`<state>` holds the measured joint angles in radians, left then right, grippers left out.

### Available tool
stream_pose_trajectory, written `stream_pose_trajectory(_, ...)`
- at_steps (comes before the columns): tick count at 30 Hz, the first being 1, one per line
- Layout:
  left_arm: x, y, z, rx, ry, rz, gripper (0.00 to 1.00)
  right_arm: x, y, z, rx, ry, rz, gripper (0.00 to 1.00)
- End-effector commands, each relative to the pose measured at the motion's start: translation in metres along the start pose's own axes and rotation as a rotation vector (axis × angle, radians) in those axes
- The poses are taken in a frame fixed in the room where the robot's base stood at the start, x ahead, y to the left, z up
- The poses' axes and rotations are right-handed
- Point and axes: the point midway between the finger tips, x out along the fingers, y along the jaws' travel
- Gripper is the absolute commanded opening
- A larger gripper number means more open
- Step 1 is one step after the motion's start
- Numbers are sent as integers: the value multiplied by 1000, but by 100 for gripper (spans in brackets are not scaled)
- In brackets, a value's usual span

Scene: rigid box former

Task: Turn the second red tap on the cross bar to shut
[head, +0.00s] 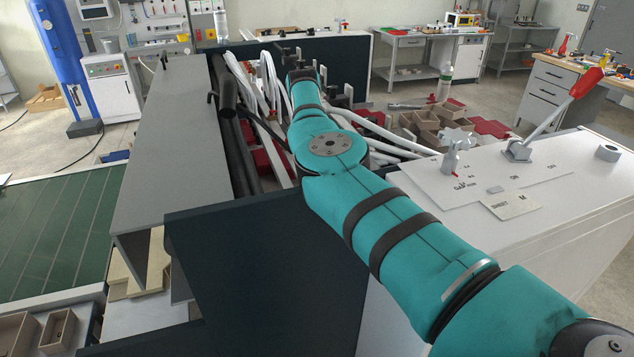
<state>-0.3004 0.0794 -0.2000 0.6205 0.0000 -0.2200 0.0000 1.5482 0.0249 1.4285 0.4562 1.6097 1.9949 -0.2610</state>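My teal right arm comes in from the lower right and reaches away over the machine. Its far end, with the dark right gripper (291,55), is small and lies among dark brackets, so its fingers cannot be made out. A small red tap-like part (341,23) shows at the back right, on the far corner of the machine. Another small red part (265,30) is at the back, left of it. I cannot tell which of them is the second tap, or whether they are open or shut. The cross bar is not clearly seen. My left gripper is not in view.
A white cabinet top (560,185) at right carries a big red-handled lever (587,82) and a grey star knob (457,138). White hoses (268,85) and dark rollers (228,100) fill the machine left of my arm. A grey panel (165,140) stands further left.

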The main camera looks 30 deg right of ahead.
Motion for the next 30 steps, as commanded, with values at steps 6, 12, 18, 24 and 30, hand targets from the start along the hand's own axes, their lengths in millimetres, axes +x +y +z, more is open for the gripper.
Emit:
stream_pose_trajectory(6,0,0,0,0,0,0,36,-2,0,0,13,-3,6,0)
stream_pose_trajectory(12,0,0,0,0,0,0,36,-2,0,0,13,-4,5,0)
stream_pose_trajectory(18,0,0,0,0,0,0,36,-1,0,0,12,-3,5,28)
stream_pose_trajectory(24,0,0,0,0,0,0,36,-1,0,0,11,-2,5,34)
stream_pose_trajectory(30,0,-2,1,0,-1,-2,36,0,0,0,-14,-1,-7,34)
